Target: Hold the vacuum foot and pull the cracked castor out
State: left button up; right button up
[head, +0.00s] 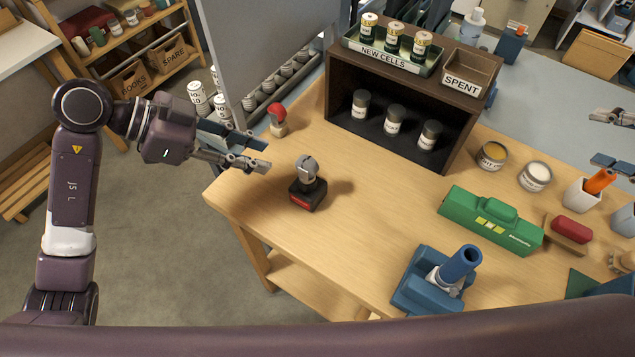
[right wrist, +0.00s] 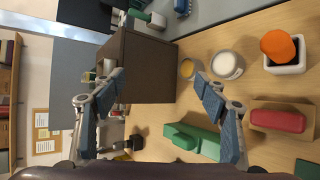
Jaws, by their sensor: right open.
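A blue floor head with an upright tube (head: 440,280), which looks like the vacuum foot, stands on the bench near its front edge. I cannot make out a cracked castor on it; its underside is hidden. My left gripper (head: 266,157) is open and empty above the bench's left end, well apart from the blue foot. My right gripper (head: 610,138) is at the right edge of the head view, partly cut off. In the right wrist view it (right wrist: 160,80) is open, with nothing between its fingers.
A black-and-red device with a grey top (head: 307,185) stands below my left gripper. A green case (head: 490,220), open tins (head: 492,156) and a red-topped block (head: 571,229) stand to the right. A dark shelf box (head: 455,118) stands behind. The bench middle is clear.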

jog(key=s+a+n+g+y, duration=0.3)
jog(key=a+n+g+y, duration=0.1)
jog(key=a+n, duration=0.75)
jog(key=s+a+n+g+y, duration=0.35)
jog(key=a+n, duration=0.55)
jog(key=a, duration=0.6)
jog(key=w+a+r+n+t+h, duration=0.3)
jog(key=w+a+r+n+h, duration=0.15)
jog(key=w+n, duration=0.7)
jog(key=m+t+y, duration=0.1)
jog(key=m+y, duration=0.5)
jog(key=m, duration=0.2)
send_over(315, 186)
jog(key=w, duration=0.1)
jog(key=f, duration=1.1)
jog(key=shift+w+d+f, duration=0.15)
jog(key=shift+w+f, duration=0.05)
jog(key=shift+f, duration=0.15)
jog(key=f+m, duration=0.1)
jog(key=f, duration=0.2)
jog(key=s+f+m+h, duration=0.1)
jog(key=f, duration=0.2)
jog(key=f+m+h, duration=0.1)
jog(key=f, duration=0.2)
jog(key=shift+s, duration=0.35)
jog(key=shift+f, duration=0.35)
jog(key=x, duration=0.7)
jog(key=shift+w+f, duration=0.15)
jog(key=shift+w, duration=0.05)
